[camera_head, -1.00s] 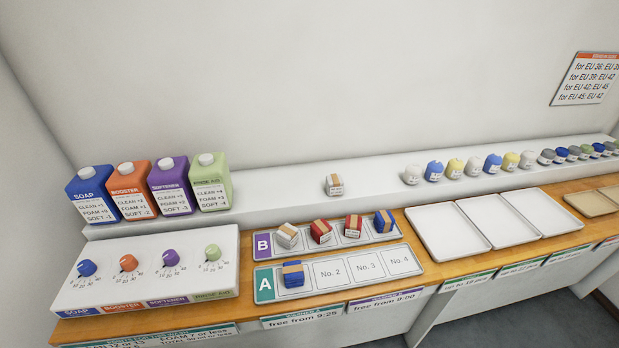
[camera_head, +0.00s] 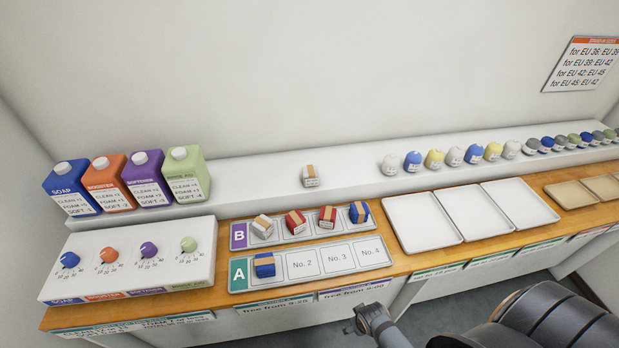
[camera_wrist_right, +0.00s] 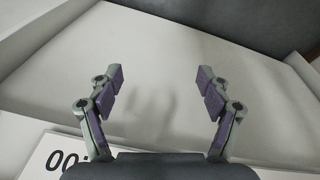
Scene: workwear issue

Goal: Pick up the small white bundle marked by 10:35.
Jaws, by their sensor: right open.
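A small white bundle with a tan band (camera_head: 311,177) sits alone on the white raised shelf in the head view. Another white bundle with a tan band (camera_head: 262,227) lies in the first place of tray B (camera_head: 239,236). The labels on both are too small to read, so I cannot tell which is marked 10:35. My right gripper (camera_wrist_right: 161,76) is open and empty in the right wrist view, facing a pale blank surface. In the head view my right arm comes in at the bottom right, in front of the counter and away from both bundles. My left gripper is out of view.
Tray B also holds two red bundles and a blue one (camera_head: 359,212). Tray A (camera_head: 239,274) holds a blue bundle (camera_head: 264,265); its other places are bare. Cartons (camera_head: 186,176) stand at left, empty white trays (camera_head: 421,219) at right. Small rolls (camera_head: 434,160) line the shelf.

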